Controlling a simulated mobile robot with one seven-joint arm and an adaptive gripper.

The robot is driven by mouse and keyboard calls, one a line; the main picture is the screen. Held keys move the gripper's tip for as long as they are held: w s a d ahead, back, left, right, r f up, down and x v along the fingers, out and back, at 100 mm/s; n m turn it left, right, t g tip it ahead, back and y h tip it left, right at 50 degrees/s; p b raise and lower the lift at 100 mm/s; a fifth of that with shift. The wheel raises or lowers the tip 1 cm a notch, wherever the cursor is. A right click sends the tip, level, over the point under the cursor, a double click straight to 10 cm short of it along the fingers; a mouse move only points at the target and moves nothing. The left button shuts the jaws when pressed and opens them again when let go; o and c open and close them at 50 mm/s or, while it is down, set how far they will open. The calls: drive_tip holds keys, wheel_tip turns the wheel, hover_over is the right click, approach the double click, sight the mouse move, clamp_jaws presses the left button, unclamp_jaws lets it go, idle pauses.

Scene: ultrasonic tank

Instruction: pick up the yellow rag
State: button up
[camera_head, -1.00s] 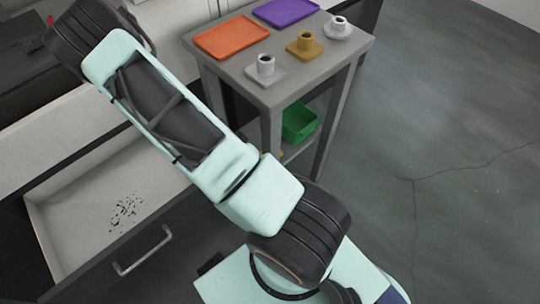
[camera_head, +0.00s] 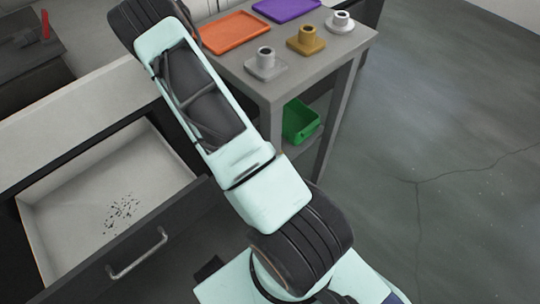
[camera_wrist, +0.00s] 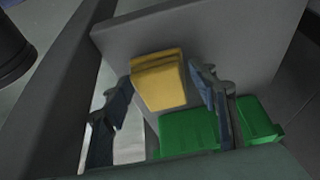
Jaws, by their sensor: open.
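The yellow rag (camera_wrist: 158,82) looks folded into a small block and lies on a grey surface in the wrist view. My gripper (camera_wrist: 165,88) is open, with one dark finger at the left of the rag and one at its right. No grip on the rag shows, and I cannot tell how far the fingertips are from it in depth. In the head view my arm hides the gripper, and I cannot make out the rag.
An orange tray (camera_head: 236,32), a purple tray (camera_head: 285,9) and small holders stand on top. An open drawer (camera_head: 75,205) is at left.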

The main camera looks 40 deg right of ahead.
drive_tip(key=c, duration=0.9)
drive_tip(key=shift+r, duration=0.1)
drive_tip(key=shift+c, duration=0.2)
drive_tip(key=shift+a+r+p, duration=0.15)
drive_tip(key=shift+r+p, duration=0.35)
drive_tip(key=shift+r, duration=0.2)
drive_tip(key=s+a+p, duration=0.1)
drive_tip(key=a+p, duration=0.2)
drive_tip(key=a, duration=1)
wheel_tip(320, 180, up, 14)
drive_tip(key=p, duration=0.5)
drive_tip(key=shift+d+f, duration=0.15)
drive_tip(key=shift+f, duration=0.05)
